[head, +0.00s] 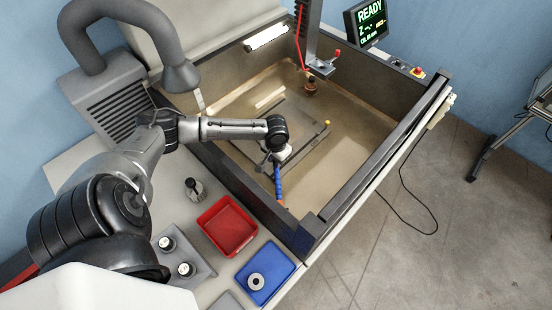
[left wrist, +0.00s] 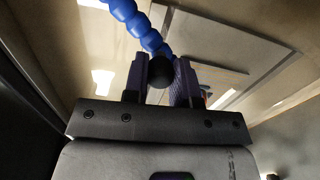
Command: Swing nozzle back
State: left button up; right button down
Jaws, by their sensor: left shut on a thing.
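The nozzle is a blue segmented hose (head: 278,185) with an orange tip, near the front left wall inside the tank (head: 350,165). In the left wrist view the blue segments (left wrist: 140,25) run from the upper left down to a dark round knob (left wrist: 160,70). My left gripper (head: 273,163) reaches over the tank's left wall and is at the hose's upper end. In the left wrist view its fingers (left wrist: 160,80) are shut on the nozzle, with the knob between them. My right gripper is not in view.
A machine head with an electrode (head: 311,85) hangs over the tank's far part. A flat plate (head: 290,130) lies on the tank floor. A red tray (head: 228,226), a blue tray (head: 250,290) and electrode holders (head: 185,269) stand on the bench at the front left.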

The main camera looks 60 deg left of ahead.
pick_arm(q)
grip_shut()
jog(key=s+n+p, duration=0.1)
jog(key=p, duration=0.2)
jog(key=s+a+n+p, duration=0.1)
jog(key=s+p, duration=0.1)
jog(key=p, duration=0.2)
jog(key=shift+s+n, duration=0.3)
jog(key=shift+n, duration=0.1)
jog(key=o, duration=0.7)
grip_release()
